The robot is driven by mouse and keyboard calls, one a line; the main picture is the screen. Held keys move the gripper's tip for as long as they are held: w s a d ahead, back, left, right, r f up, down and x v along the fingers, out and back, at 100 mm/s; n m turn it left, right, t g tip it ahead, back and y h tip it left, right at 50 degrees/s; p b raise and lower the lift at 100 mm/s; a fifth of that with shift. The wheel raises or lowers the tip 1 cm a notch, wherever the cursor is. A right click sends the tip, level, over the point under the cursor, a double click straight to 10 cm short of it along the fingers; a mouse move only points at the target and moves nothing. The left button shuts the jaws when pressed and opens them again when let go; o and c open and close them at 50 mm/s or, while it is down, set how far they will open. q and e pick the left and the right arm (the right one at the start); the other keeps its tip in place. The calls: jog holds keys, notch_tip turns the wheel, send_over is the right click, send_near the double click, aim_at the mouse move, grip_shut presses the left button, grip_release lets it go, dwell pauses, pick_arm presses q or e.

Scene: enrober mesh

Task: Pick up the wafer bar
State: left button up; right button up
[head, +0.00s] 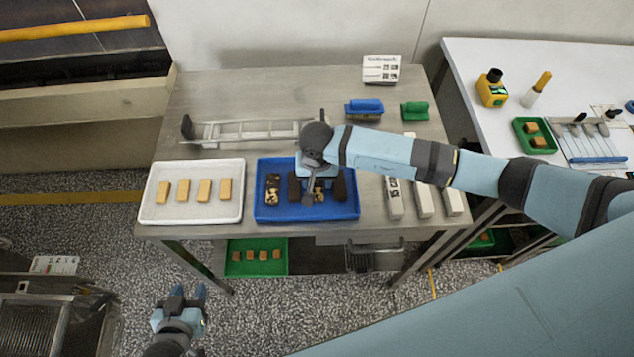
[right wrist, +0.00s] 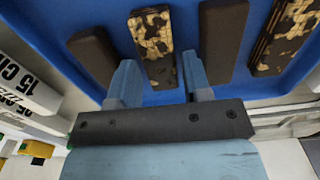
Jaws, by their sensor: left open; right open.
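Mottled dark-and-tan bars and plain dark bars lie side by side in a blue tray (head: 262,215). One mottled bar (head: 272,189) is at the tray's left end. Another mottled bar (right wrist: 155,45) lies between two dark bars (right wrist: 95,55) (right wrist: 225,40). My right gripper (right wrist: 160,65) is open over the tray, one finger each side of this mottled bar's near end; contact cannot be told. Plain tan bars (head: 203,190) lie in a white tray (head: 190,217) to the left. Which bar is the wafer bar is not marked. My left gripper (head: 188,291) is open and empty, low in front of the table.
Both trays stand at the front edge of a steel table (head: 225,95). A metal rack (head: 250,131) lies behind them. Blue (head: 364,107) and green (head: 415,111) blocks are further back.

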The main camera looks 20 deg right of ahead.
jog(key=shift+f, duration=0.35)
jog(key=c, duration=0.5)
